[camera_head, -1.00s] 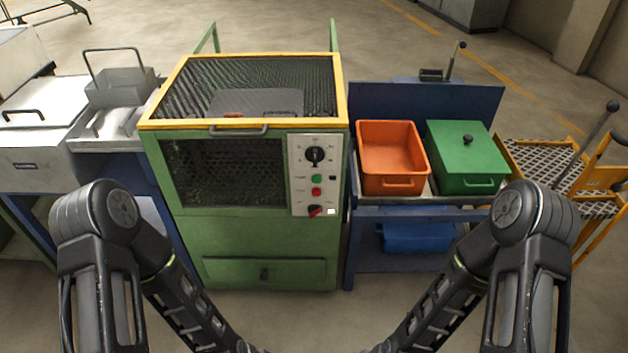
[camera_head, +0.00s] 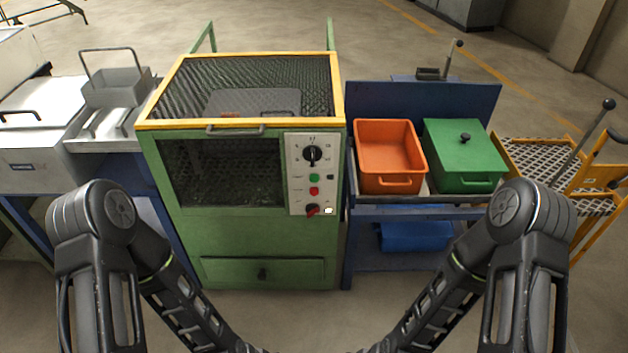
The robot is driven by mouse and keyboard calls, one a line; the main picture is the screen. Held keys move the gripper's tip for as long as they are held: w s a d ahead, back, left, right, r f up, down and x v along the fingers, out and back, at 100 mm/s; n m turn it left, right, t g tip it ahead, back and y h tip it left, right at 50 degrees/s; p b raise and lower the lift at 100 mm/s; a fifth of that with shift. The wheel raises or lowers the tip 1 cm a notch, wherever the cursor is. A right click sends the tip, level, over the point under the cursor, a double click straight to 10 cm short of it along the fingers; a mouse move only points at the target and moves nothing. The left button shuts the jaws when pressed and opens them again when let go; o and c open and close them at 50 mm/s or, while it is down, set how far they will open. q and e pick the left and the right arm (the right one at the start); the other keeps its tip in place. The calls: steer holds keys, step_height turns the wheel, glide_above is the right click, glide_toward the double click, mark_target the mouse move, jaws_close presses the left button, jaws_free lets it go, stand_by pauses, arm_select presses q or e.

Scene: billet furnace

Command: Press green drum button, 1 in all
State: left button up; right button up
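The green button (camera_head: 314,178) is on the white control panel (camera_head: 300,197) at the right of the green machine's front (camera_head: 262,235). Above it on the panel is a black rotary dial (camera_head: 312,154). Neither gripper shows; both lie outside the picture. Nothing of mine covers the panel.
An orange bin (camera_head: 389,157) and a green lidded box (camera_head: 463,157) stand on a blue bench to the right. A blue bin (camera_head: 415,236) sits on its lower shelf. A yellow cart (camera_head: 590,180) is at far right. Grey metal equipment (camera_head: 35,145) stands at left.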

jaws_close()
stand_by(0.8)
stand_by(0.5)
